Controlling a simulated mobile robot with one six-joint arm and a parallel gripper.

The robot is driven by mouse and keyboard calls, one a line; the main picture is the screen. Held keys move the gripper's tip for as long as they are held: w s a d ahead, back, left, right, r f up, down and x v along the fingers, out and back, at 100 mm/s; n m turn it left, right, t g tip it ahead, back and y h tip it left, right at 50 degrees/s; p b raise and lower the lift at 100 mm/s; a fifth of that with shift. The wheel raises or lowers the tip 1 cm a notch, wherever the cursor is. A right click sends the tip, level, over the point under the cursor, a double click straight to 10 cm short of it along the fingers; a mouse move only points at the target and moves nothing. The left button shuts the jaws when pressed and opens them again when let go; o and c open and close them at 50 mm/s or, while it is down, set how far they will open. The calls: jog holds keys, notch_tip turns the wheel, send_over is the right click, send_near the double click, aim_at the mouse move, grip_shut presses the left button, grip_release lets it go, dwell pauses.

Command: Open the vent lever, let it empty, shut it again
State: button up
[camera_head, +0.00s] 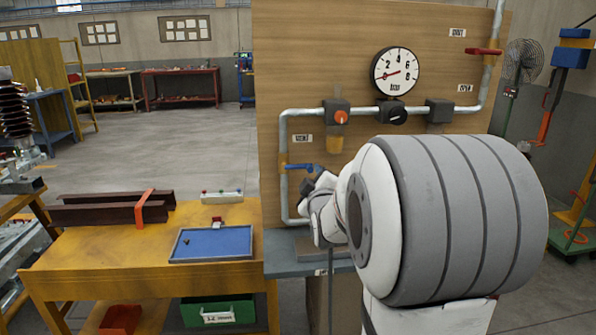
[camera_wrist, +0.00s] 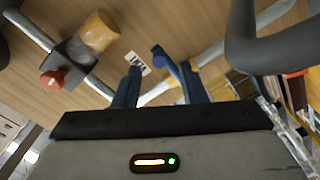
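The blue vent lever (camera_head: 299,167) lies roughly level across the vertical pipe on the wooden panel, below the small VENT label (camera_head: 303,138). In the wrist view the lever (camera_wrist: 163,60) shows beyond and between my two fingers. My gripper (camera_wrist: 160,84) has its fingers apart, with a clear gap between them. Contact with the lever cannot be made out. In the head view my gripper (camera_head: 314,178) is just right of the lever, partly hidden by my arm. The round gauge (camera_head: 396,72) has a red needle lying toward the left, low side of the dial.
An orange knob (camera_head: 341,117) and a black knob (camera_head: 397,116) sit on the horizontal pipe. A red lever (camera_head: 484,51) is on the upper right pipe. A yellow bench (camera_head: 110,250) with a blue tray (camera_head: 211,257) stands left. My arm hides the panel's lower right.

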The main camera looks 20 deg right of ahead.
aim_at(309, 167)
jog(key=p+x, duration=0.1)
jog(key=x, duration=0.6)
jog(key=shift+w+d, duration=0.1)
jog(key=shift+w, duration=0.2)
